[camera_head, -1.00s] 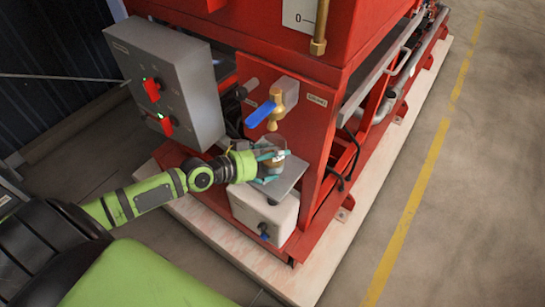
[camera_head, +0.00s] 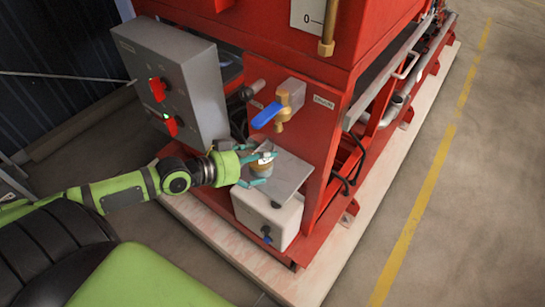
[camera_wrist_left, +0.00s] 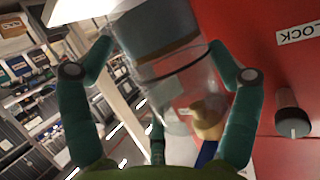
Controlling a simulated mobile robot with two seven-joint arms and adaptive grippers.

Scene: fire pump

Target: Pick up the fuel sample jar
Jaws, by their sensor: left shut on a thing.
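The fuel sample jar (camera_head: 264,164) is a small clear jar with an amber layer and a pale label. My left gripper (camera_head: 262,170) is shut on it, just above the left part of the grey metal shelf (camera_head: 290,182) on the red pump frame. Whether the jar's base touches the shelf is unclear. My right gripper is not in view.
A brass drain valve with a blue lever (camera_head: 268,114) sits above the shelf. A grey control box (camera_head: 170,85) with red switches stands to the left. A white tank (camera_head: 268,215) is under the shelf. Open floor (camera_head: 440,200) lies to the right.

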